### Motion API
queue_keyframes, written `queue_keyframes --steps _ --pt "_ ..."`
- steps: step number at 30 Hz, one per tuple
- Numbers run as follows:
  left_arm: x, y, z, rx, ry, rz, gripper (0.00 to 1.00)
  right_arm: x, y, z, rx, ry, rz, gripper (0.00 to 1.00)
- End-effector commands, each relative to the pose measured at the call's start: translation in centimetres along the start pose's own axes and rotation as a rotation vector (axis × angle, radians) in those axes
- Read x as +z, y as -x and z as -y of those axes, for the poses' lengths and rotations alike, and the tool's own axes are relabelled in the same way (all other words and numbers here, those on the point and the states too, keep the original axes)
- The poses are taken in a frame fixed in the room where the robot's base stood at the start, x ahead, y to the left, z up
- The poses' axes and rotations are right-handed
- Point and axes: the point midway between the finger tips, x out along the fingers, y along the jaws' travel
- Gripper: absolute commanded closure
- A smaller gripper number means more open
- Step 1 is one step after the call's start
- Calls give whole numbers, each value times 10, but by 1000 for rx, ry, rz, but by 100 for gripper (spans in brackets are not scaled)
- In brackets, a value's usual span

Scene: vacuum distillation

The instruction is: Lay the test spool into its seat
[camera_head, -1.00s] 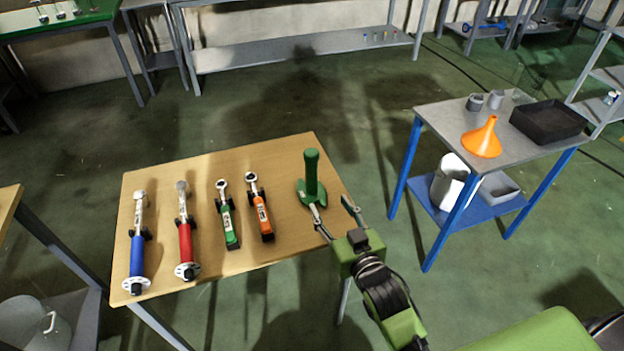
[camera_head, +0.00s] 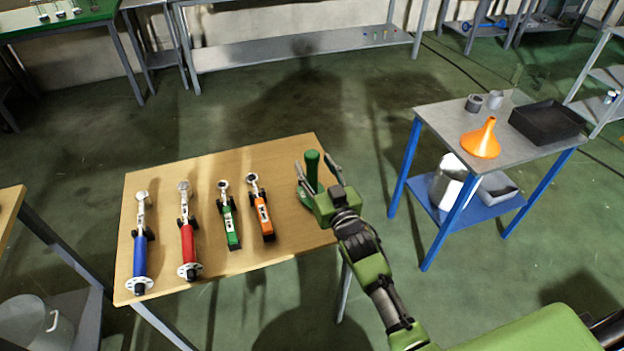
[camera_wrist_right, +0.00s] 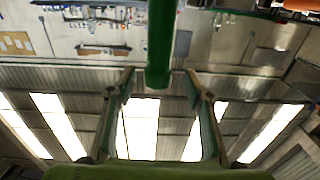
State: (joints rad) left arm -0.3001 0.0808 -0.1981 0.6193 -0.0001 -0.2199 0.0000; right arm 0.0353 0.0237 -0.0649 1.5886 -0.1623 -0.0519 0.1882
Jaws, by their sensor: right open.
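A dark green upright cylinder with a rounded top (camera_head: 312,171) stands at the right end of the wooden table (camera_head: 185,170); I cannot tell for certain whether it is the test spool. Its flat green foot is partly hidden by my right gripper (camera_head: 316,163). That gripper is open, its two fingers raised on either side of the cylinder in the head view. In the right wrist view the cylinder (camera_wrist_right: 161,45) comes down from the top between the open fingertips (camera_wrist_right: 160,76), with a gap on each side. No seat is clearly recognisable. My left gripper is out of view.
On the table lie a blue-handled tool (camera_head: 139,256), a red-handled tool (camera_head: 188,243), a green tool (camera_head: 231,224) and an orange tool (camera_head: 264,215). A blue-legged side table (camera_head: 455,130) on the right carries an orange funnel (camera_head: 481,142) and a black tray (camera_head: 547,121).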

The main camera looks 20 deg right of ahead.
Motion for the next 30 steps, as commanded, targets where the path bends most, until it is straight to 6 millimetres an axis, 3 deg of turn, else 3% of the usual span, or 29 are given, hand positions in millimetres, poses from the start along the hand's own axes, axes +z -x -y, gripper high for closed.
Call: queue_keyframes --steps 6,15,21,30 --pt "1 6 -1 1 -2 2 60 -1 -28 -3 0 -1 0 53" --pt "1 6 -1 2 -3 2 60 0 -32 -3 0 0 0 53" --pt "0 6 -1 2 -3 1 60 0 -32 -3 0 0 0 100" --pt "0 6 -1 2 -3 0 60 -6 -34 -3 -1 0 -12 100"
